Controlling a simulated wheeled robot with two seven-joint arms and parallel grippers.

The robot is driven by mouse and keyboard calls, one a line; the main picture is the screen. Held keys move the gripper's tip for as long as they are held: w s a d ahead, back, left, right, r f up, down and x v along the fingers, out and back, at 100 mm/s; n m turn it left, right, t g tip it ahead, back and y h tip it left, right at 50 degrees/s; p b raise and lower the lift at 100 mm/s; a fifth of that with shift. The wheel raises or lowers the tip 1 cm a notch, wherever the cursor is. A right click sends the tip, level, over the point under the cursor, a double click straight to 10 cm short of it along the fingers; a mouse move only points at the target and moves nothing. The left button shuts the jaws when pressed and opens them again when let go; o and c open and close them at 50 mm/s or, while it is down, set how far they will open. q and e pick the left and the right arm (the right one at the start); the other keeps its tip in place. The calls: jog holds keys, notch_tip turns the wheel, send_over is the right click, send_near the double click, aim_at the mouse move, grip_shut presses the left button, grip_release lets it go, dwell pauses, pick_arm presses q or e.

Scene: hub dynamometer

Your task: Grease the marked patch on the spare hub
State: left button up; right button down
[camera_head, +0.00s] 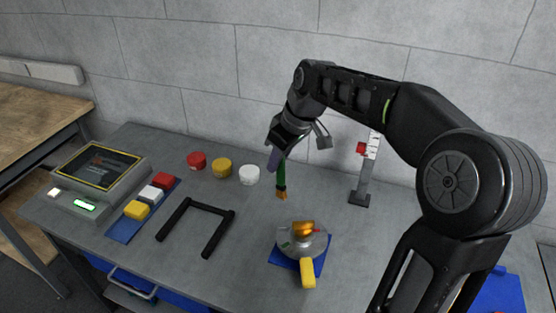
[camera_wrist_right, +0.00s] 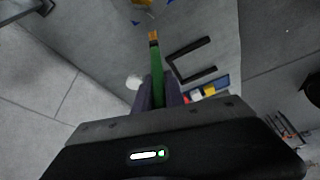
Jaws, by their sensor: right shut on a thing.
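My right gripper (camera_head: 276,152) is shut on a brush with a green handle (camera_head: 281,174) and orange-brown bristles, which point down above the table. The brush also shows between the fingers in the right wrist view (camera_wrist_right: 157,70). The hub (camera_head: 301,243) is a grey round body with a shiny orange-gold top and a yellow handle (camera_head: 308,274) toward the front. It sits on a blue mat (camera_head: 323,261). The brush is behind the hub and apart from it. I cannot make out the marked patch clearly. My left gripper is not in view.
Red (camera_head: 196,161), yellow (camera_head: 222,168) and white (camera_head: 249,175) round tins stand behind a black U-shaped frame (camera_head: 196,222). A console with a screen (camera_head: 98,165) and a blue strip of coloured blocks (camera_head: 145,208) are at left. A grey post (camera_head: 364,178) stands behind right.

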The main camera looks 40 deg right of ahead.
aim_at(279, 176)
jog(key=shift+s+d, duration=0.25)
jog(key=shift+s, duration=0.1)
jog(key=shift+w+a, duration=0.2)
jog(key=shift+d, duration=0.1)
jog(key=shift+f+b, duration=1.85)
jog(key=shift+f, duration=0.7)
jog(key=shift+r, duration=0.1)
